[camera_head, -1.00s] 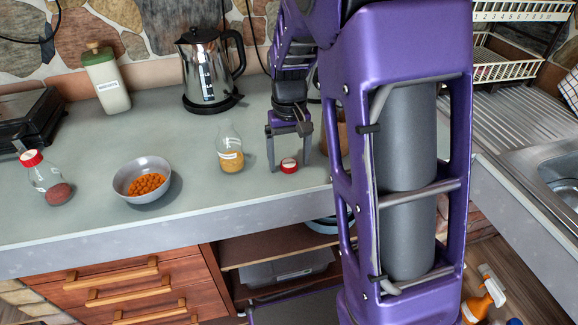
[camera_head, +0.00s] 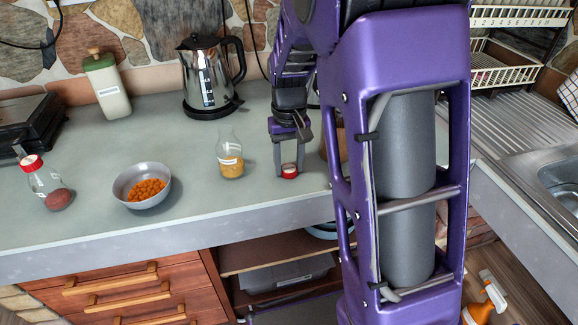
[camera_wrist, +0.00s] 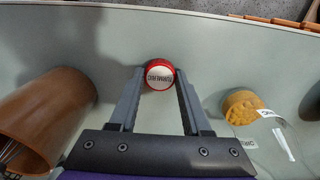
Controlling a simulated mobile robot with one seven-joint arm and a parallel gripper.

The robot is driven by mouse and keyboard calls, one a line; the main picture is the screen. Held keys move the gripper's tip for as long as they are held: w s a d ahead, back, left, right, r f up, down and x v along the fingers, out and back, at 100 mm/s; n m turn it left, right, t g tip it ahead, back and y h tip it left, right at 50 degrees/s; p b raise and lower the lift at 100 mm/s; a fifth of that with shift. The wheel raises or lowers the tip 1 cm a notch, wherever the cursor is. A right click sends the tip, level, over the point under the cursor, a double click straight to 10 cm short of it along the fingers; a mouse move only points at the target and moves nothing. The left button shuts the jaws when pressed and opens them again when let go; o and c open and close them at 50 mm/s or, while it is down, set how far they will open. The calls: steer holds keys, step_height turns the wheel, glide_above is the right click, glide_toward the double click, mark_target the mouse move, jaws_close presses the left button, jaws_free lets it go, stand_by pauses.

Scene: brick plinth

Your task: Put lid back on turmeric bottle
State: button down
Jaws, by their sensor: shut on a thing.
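The red lid (camera_head: 289,172) with a white labelled top lies on the counter near its front edge. It also shows in the wrist view (camera_wrist: 159,74). My gripper (camera_head: 288,168) points down and is shut on the lid, one finger on each side of it. The turmeric bottle (camera_head: 231,165) stands upright and uncapped to the left of my gripper. It is clear glass with yellow-orange powder at the bottom. In the wrist view the bottle (camera_wrist: 243,106) is on the right, apart from my gripper.
A grey bowl of orange balls (camera_head: 142,186) and a red-capped bottle (camera_head: 46,183) stand further left. A kettle (camera_head: 208,75) and a green-white container (camera_head: 107,87) are behind. A brown cylindrical holder (camera_wrist: 43,117) is close to my gripper. The counter between lid and bottle is clear.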

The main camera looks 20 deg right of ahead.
mark_target(286, 168)
step_height(286, 168, up, 10)
steer(key=p, duration=0.2)
steer(key=w+a+r+n+p, duration=0.1)
steer(key=w+a+r+p, duration=0.15)
steer(key=a+r, duration=0.3)
steer(key=w+a+r+n+p, duration=0.1)
steer(key=a+r+p, duration=0.3)
steer(key=a, duration=0.3)
steer(key=shift+m, duration=0.3)
steer(key=shift+w+a+f+b, duration=0.1)
steer(key=shift+f+b, duration=0.7)
steer(key=shift+f, duration=0.85)
steer(key=shift+w+f+b, duration=0.1)
steer(key=shift+f+b, duration=0.65)
steer(key=shift+f, duration=0.85)
steer(key=shift+p, duration=0.35)
steer(key=shift+f, duration=0.2)
jaws_free()
steer(key=shift+r, duration=0.1)
